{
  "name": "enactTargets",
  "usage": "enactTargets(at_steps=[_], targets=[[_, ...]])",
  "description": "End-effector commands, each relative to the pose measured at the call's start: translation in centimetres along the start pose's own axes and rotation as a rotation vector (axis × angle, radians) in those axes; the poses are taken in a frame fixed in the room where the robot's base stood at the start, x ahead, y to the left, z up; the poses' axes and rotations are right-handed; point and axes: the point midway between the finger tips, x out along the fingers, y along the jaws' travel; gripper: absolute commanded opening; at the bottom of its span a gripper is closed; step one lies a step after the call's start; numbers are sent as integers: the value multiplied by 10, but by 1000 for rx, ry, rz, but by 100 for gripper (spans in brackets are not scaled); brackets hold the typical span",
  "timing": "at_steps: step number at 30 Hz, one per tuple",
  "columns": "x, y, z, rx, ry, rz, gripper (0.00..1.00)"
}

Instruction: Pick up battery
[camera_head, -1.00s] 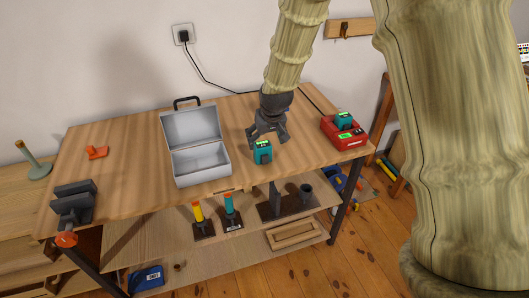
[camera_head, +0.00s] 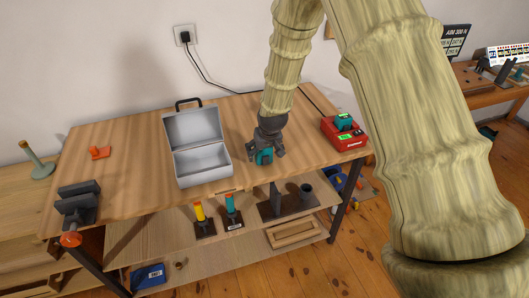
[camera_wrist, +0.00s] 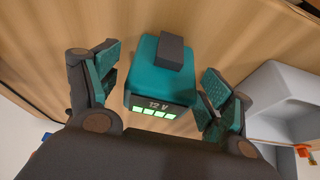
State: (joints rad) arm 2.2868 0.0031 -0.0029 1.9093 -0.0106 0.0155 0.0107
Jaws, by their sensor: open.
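The battery (camera_wrist: 160,78) is a teal block with a dark terminal on top and a lit "12 V" label with green bars. It stands on the wooden workbench (camera_head: 120,130) and also shows in the head view (camera_head: 264,157), partly hidden by my gripper. My gripper (camera_wrist: 160,92) is open, with one finger on each side of the battery. In the wrist view a gap shows at the left finger; the right finger is very close to the battery, and I cannot tell if it touches. A second teal battery (camera_head: 343,120) sits in the red charger (camera_head: 346,140) to the right.
An open grey toolbox (camera_head: 203,163) stands left of my gripper; its edge also shows in the wrist view (camera_wrist: 280,100). A vise (camera_head: 76,203) is at the bench's left end, with an orange item (camera_head: 100,152) behind it. The bench between them is clear.

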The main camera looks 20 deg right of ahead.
Motion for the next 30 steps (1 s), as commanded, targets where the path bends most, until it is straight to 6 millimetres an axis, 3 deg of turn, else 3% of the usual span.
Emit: enactTargets(at_steps=[12,21,30], targets=[[8,0,0,0,0,0,80],[8,0,0,0,0,0,26],[7,0,-1,0,1,0,24]])
